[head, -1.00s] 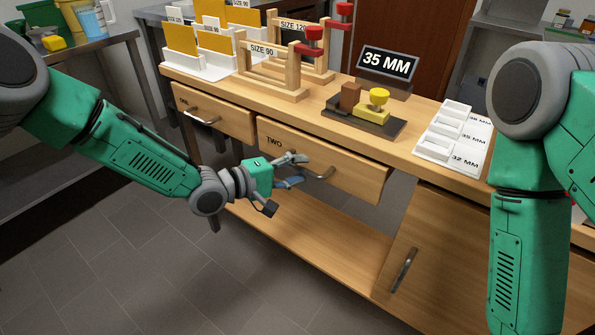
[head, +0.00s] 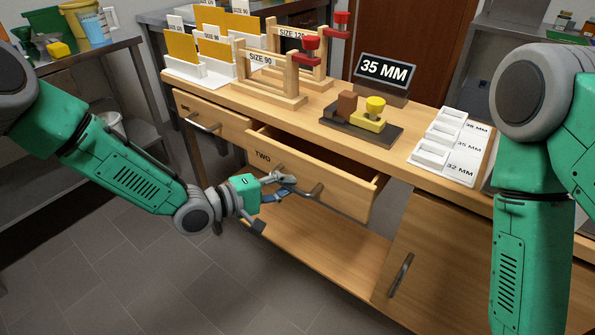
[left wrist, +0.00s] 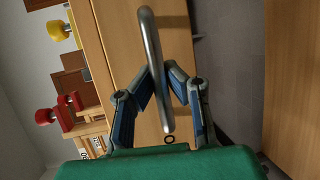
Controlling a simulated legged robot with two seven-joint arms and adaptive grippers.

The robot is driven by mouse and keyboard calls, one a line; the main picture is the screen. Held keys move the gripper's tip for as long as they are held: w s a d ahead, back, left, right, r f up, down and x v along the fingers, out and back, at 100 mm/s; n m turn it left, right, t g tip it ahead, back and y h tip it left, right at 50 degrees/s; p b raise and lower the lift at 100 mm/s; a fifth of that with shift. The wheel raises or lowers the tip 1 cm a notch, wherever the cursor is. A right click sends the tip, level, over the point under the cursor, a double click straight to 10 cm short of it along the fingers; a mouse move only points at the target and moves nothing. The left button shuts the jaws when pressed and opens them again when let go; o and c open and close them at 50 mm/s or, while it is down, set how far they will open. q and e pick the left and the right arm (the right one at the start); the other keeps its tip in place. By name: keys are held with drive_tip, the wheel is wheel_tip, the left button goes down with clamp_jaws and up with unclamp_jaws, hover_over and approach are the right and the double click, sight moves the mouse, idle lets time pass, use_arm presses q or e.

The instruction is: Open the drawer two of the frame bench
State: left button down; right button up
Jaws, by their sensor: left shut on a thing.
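Drawer two (head: 323,184) of the frame bench (head: 420,165) stands partly pulled out, with a dark gap showing behind its front. Its front carries the word TWO and a metal bar handle (head: 306,192). My left gripper (head: 285,187) is at the left part of this handle. In the left wrist view the handle (left wrist: 154,70) runs between the two fingers (left wrist: 160,95), which are closed in around it. My right arm (head: 535,230) shows at the right of the head view, but its gripper is out of view.
The neighbouring drawer (head: 212,123) at the left is shut. A cupboard door (head: 430,265) with an upright handle is below right. On the bench top stand wooden frames (head: 270,85), a 35 MM sign (head: 384,70), a dark block fixture (head: 360,125) and a white size tray (head: 450,150).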

use_arm(q)
drive_tip(key=s+a+p, duration=0.3)
drive_tip(key=s+a, duration=0.4)
drive_tip(key=s, duration=0.4)
drive_tip(key=shift+s+a+f+p, duration=0.25)
drive_tip(key=shift+s+a+p, duration=0.05)
drive_tip(key=shift+a+p, duration=0.1)
drive_tip(key=c, duration=1.6)
unclamp_jaws()
drive_tip(key=shift+w+d+r, duration=0.1)
drive_tip(key=v, duration=1.2)
drive_tip(key=shift+w, duration=0.1)
